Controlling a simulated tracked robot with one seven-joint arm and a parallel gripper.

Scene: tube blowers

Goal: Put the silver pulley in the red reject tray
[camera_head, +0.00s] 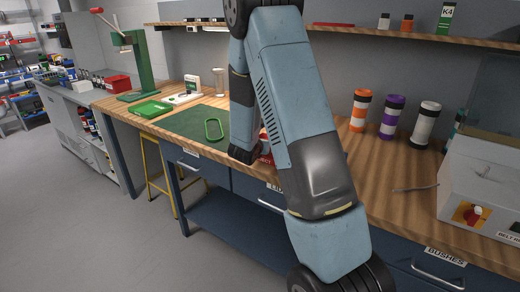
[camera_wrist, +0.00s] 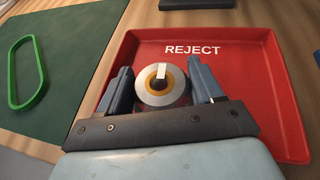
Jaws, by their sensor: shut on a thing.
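In the wrist view, the silver pulley (camera_wrist: 154,97) sits between the two fingers of my gripper (camera_wrist: 163,88). It is a round silver disc with an orange ring and a dark centre hole. My gripper is shut on it. Behind and around it in the picture lies the red reject tray (camera_wrist: 255,60), marked REJECT in white. The pulley and fingers are over the tray's floor, inside its rim; whether the pulley touches the floor I cannot tell. In the head view, my arm hides most of the tray (camera_head: 265,150), and the pulley is not visible.
A green mat (camera_wrist: 60,45) with a green oval belt (camera_wrist: 24,72) lies left of the tray. A grey box with a red knob (camera_head: 470,214) stands further right.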

